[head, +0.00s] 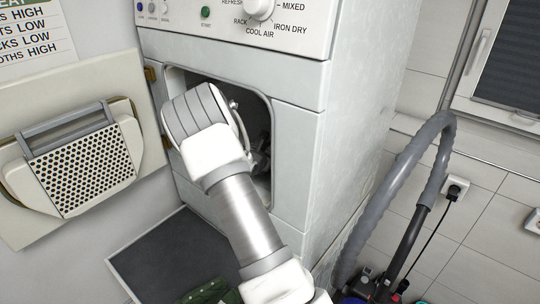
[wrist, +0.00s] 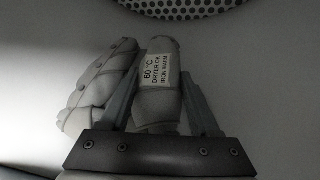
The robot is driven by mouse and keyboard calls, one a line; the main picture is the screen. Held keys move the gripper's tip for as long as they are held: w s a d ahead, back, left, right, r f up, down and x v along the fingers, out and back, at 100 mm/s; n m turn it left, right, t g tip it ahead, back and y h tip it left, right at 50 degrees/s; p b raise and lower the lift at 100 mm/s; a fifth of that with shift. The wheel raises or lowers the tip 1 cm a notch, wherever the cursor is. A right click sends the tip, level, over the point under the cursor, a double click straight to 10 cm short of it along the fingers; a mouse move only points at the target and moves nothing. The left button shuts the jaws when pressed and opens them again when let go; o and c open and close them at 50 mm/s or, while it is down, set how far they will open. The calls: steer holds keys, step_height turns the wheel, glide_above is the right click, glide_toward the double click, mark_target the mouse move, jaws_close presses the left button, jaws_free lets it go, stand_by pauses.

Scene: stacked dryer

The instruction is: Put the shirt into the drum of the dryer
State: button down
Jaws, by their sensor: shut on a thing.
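The dryer (head: 297,150) stands with its door (head: 85,160) swung open to the left. My arm reaches through the round-cornered opening into the dark drum (head: 258,122). In the wrist view my gripper (wrist: 160,85) is inside the drum, shut on a greyish folded cloth, apparently the shirt (wrist: 158,104). A white care label on it reads 60 °C, dryer OK, iron warm. Another ribbed grey fold (wrist: 95,90) bulges out left of the fingers; I cannot tell if it is the same cloth. In the head view the arm hides the gripper and held cloth.
A perforated plate (wrist: 190,7) shows at the top of the wrist view, above the fingers. A dark green spotted cloth (head: 208,292) lies low on the dark mat (head: 165,255). A vacuum hose (head: 400,175) stands right of the dryer. The opening's rim is close around my arm.

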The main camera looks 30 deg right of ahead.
steer(key=shift+f+b, duration=0.25)
steer(key=shift+b, duration=0.2)
steer(key=shift+f+b, duration=0.35)
steer(key=shift+b, duration=0.15)
steer(key=shift+c, duration=0.6)
jaws_free()
steer(key=shift+r, duration=0.1)
steer(key=shift+r+p, duration=0.75)
steer(key=shift+p, duration=0.4)
steer(key=b+v, duration=0.2)
steer(key=v, duration=1)
steer(key=shift+f, duration=0.25)
steer(key=shift+a, duration=0.1)
